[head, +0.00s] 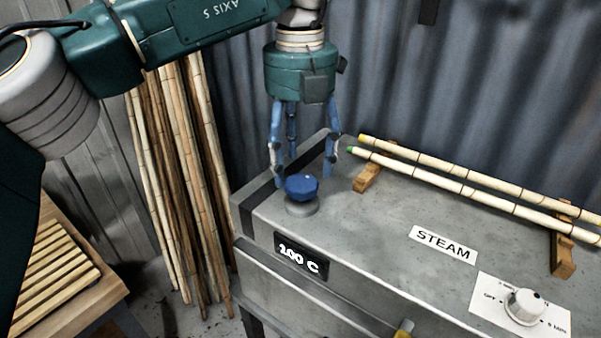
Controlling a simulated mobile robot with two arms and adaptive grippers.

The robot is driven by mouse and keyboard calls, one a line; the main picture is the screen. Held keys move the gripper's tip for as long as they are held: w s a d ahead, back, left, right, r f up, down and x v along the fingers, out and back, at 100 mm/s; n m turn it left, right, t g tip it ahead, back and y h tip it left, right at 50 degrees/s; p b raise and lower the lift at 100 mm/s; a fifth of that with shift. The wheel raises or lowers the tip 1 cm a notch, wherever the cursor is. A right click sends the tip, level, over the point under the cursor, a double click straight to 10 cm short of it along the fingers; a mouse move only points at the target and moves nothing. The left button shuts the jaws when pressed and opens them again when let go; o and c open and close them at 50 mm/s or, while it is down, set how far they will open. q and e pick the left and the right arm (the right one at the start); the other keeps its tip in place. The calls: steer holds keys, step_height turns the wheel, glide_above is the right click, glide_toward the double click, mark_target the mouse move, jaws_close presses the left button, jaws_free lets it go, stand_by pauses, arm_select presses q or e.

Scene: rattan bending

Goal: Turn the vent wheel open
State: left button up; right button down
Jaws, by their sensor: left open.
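The vent wheel is a small blue knob (302,187) on a round grey base, on top of the grey steam box near its left end. My left gripper (304,172) points down from above, its blue fingers spread open around and just above the wheel. One finger is at the wheel's left and another at its right and behind. I cannot tell whether any finger touches the wheel. My right gripper is out of view.
The steam box (370,240) carries a "100 C" display (301,257), a STEAM label (443,244) and a white timer dial (524,306). Two rattan poles (450,184) rest on wooden blocks behind. Upright poles (180,180) lean at the left, beside a slatted wooden table (50,270).

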mark_target(301, 182)
arm_select(q)
step_height(301, 182, down, 2)
steer(key=shift+w+d+f, duration=0.1)
steer(key=shift+d+f, duration=0.05)
steer(key=shift+f, duration=0.65)
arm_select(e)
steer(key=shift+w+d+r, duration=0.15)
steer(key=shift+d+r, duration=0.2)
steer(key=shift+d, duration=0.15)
arm_select(q)
steer(key=c, duration=1.1)
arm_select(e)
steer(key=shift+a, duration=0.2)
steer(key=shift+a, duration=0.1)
